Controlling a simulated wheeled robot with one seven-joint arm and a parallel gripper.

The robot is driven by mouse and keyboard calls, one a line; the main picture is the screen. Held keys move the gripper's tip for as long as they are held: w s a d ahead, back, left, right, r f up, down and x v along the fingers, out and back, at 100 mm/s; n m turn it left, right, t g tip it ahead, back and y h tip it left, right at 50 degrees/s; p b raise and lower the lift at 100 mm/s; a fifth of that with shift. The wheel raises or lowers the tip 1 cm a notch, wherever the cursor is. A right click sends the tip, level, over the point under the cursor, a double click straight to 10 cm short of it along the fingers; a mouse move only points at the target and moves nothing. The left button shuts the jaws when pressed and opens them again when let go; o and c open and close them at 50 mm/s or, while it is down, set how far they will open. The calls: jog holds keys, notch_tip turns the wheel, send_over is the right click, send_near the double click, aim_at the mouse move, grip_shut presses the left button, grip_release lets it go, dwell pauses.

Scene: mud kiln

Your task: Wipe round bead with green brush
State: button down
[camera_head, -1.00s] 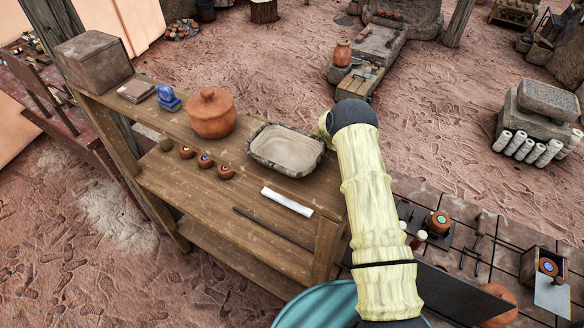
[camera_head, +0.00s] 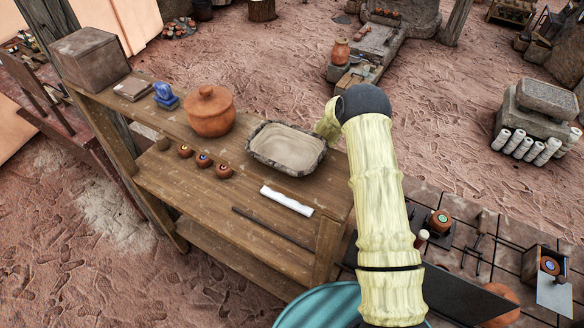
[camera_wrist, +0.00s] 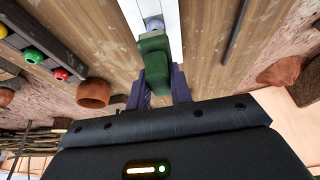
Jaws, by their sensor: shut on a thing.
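In the wrist view my gripper (camera_wrist: 160,90), with purple fingers, is shut on the green brush (camera_wrist: 153,62), which points up the picture. The round bead (camera_wrist: 154,24), small and pale bluish, lies in a white strip-shaped holder (camera_wrist: 131,12) just beyond the brush tip. The brush partly covers the bead's near side. I cannot tell whether brush and bead touch. My gripper does not show in the head view, where my arm stands at the right end of a wooden table.
A tiled work surface (camera_head: 480,255) with tools lies right of my arm.

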jog(key=shift+s+r+p, duration=0.1)
jog(key=shift+r+p, duration=0.5)
jog(key=shift+r, duration=1.4)
jog(key=s+d+m+h+b, duration=0.1)
jog(key=s+d+m, duration=0.2)
jog(key=d, duration=0.3)
jog(key=s+d+m+t+h+b, duration=0.1)
jog(key=s+d+m, duration=0.2)
jog(key=d, duration=0.4)
jog(key=s+d+m+t+h+b, duration=0.1)
jog(key=s+d+m+b, duration=0.1)
jog(key=d+m, duration=0.3)
jog(key=shift+s+d+f+h, duration=0.15)
jog(key=shift+s+d+h, duration=0.25)
jog(key=shift+s+d, duration=0.45)
